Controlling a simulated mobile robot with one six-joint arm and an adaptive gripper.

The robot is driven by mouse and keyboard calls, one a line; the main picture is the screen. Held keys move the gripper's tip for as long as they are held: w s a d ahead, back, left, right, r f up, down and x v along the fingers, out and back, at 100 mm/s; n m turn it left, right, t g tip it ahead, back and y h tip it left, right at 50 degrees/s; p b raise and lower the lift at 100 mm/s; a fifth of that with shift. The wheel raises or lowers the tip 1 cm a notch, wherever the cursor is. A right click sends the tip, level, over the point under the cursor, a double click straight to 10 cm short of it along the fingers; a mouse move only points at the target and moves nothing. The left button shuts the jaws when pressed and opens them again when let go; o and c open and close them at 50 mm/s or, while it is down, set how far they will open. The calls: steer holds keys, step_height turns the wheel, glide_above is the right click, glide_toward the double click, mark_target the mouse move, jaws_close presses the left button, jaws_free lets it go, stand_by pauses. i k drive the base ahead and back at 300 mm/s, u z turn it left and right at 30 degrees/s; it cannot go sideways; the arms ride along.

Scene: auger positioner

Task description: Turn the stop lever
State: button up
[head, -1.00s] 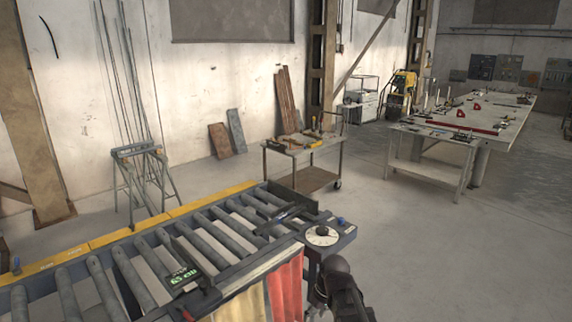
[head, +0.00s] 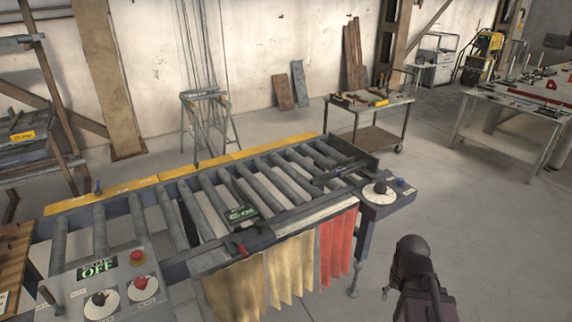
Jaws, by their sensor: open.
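A small red-handled lever (head: 241,250) sits on the near edge of the roller conveyor (head: 90,228), beside a black stop unit with a green display (head: 241,212). It looks like the stop lever, but it is small and its exact angle is hard to read. A dark section of my arm shows at the bottom right, to the right of the conveyor and apart from the lever. My gripper's fingers are not in view.
A control panel (head: 72,280) with an OFF display, red button and knobs stands at lower left. A dial plate (head: 380,190) is at the conveyor's right end. Yellow and red strip curtains (head: 335,250) hang below its front. The floor (head: 480,240) on the right is clear.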

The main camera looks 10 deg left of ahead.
mark_target(236, 238)
steer(key=u, duration=4.5)
steer(key=i, duration=0.05)
steer(key=z, duration=3.3)
